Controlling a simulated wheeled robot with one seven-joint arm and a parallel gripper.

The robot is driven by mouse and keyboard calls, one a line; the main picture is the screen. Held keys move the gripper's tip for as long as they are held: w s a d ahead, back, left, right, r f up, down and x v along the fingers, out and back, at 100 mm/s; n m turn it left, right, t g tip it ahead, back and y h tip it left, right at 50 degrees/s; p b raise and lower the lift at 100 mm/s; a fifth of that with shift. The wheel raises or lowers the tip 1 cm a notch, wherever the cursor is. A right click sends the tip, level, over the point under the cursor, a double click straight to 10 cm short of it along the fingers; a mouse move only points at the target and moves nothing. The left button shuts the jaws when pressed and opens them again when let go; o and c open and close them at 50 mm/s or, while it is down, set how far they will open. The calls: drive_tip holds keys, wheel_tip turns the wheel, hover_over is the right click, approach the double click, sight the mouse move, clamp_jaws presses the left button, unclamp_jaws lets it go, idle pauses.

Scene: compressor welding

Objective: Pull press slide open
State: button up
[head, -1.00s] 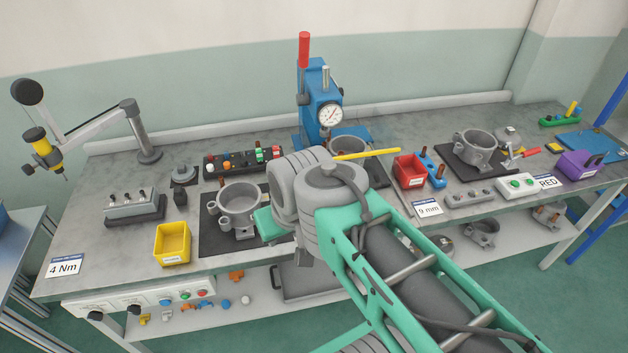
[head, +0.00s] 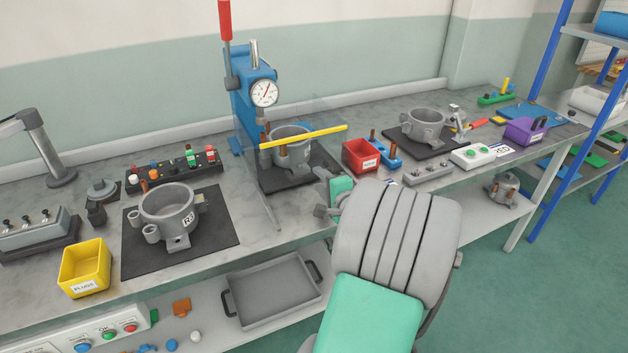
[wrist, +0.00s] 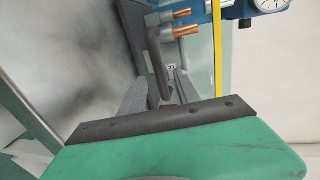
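The blue press (head: 250,100) with its red lever and dial gauge stands at the back of the bench. Its black slide plate (head: 275,183) carries a grey ring-shaped housing (head: 292,158) with copper pins. The pins also show in the wrist view (wrist: 180,22). My gripper (head: 328,203) is at the front right of the slide, partly hidden by my wrist. In the wrist view my gripper's fingers (wrist: 160,92) look apart, with a dark curved bar (wrist: 154,50), apparently a handle, between them. I cannot tell whether they touch it.
A yellow bar (head: 303,137) crosses in front of the press beside a clear panel. A red bin (head: 361,156) stands close right of the slide. Another housing (head: 168,210) sits on a black mat at left. A grey tray (head: 273,290) lies on the lower shelf.

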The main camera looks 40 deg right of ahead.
sight(315, 176)
drive_tip(key=x, duration=0.5)
drive_tip(key=shift+d, duration=0.1)
drive_tip(key=shift+c, duration=0.4)
clamp_jaws()
drive_tip(key=shift+f, duration=0.1)
idle(0.7)
